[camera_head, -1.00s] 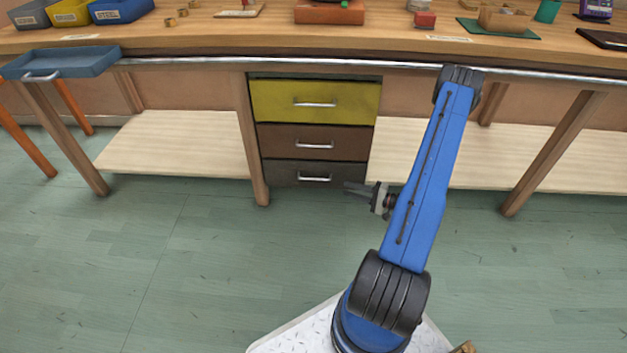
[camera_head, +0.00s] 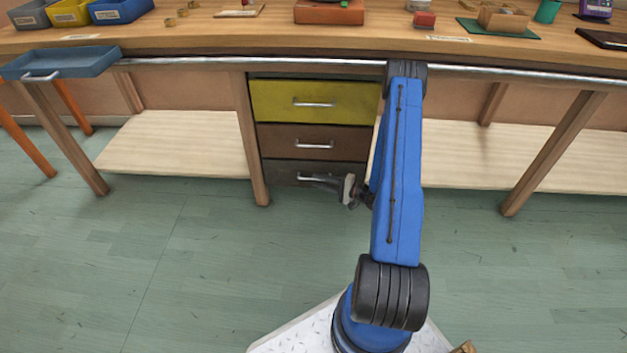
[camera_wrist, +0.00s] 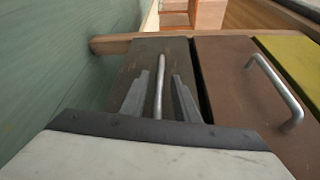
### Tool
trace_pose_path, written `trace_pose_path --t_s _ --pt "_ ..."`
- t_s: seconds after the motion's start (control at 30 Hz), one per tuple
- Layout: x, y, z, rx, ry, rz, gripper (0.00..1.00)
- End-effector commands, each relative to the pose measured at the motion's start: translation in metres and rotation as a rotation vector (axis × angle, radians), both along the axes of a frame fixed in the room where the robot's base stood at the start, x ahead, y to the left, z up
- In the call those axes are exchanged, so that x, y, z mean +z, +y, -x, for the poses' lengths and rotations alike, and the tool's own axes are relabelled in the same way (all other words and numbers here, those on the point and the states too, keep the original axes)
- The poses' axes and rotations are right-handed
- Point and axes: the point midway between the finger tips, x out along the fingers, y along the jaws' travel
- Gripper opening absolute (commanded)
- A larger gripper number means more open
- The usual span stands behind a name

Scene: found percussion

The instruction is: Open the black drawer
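The black drawer (camera_head: 280,172) is the lowest of three in the cabinet under the bench, and its front looks flush with the others. Its silver bar handle (camera_wrist: 160,85) lies between the two fingers of my gripper (camera_wrist: 157,92) in the wrist view, with a gap on each side. My gripper is open, and in the head view my gripper (camera_head: 322,181) overlaps the right part of the drawer front and hides part of the handle. I cannot tell how deep the fingertips are around the handle.
Above it are a brown drawer (camera_head: 275,142) with its own handle (camera_wrist: 275,92) and a yellow drawer (camera_head: 275,100), both closed. A wooden leg (camera_head: 256,150) stands just left of the cabinet. The green floor (camera_head: 200,270) in front is clear.

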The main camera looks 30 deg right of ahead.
Motion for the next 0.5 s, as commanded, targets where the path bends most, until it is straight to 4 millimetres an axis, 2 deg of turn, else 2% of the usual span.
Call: trace_pose_path --t_s 0.2,0.5 --pt "-0.002 0.014 -0.021 0.000 -0.001 0.001 0.28" --pt "-0.003 0.019 -0.028 -0.001 -0.001 0.000 0.28"
